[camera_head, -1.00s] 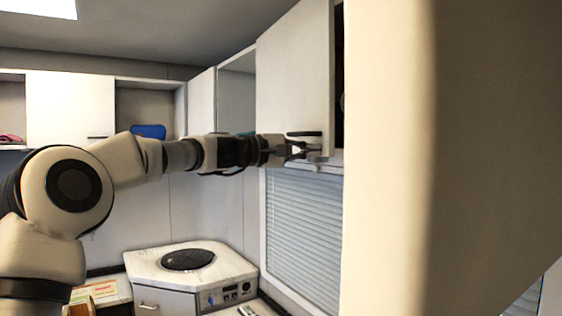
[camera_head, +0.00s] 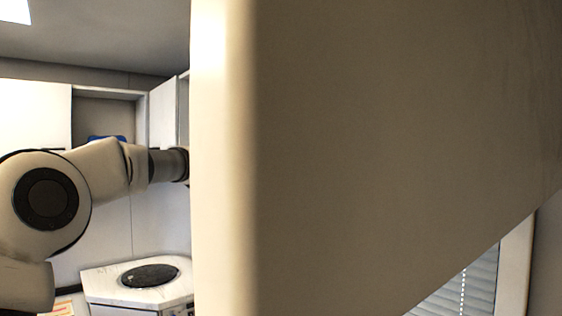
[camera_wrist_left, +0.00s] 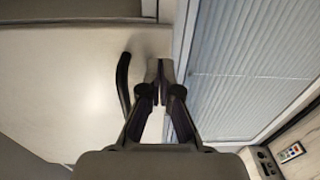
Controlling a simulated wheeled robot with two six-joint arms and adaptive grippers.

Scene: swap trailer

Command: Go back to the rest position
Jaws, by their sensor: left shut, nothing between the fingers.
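My left arm comes in from the left in the head view, and its forward part goes behind a large cream panel (camera_head: 400,140), so my left gripper is hidden there. In the left wrist view my left gripper (camera_wrist_left: 160,76) is shut, with its fingertips together and nothing seen between them. A dark curved handle (camera_wrist_left: 123,85) on a pale cabinet door (camera_wrist_left: 60,85) is just left of the fingers, apart from them. My right gripper is in neither view.
The cream panel stands very close and fills most of the head view. A white-topped counter with a round black plate (camera_head: 149,275) is low on the left. Window blinds (camera_wrist_left: 245,60) lie right of the gripper. A small device with coloured buttons (camera_wrist_left: 291,152) is at lower right.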

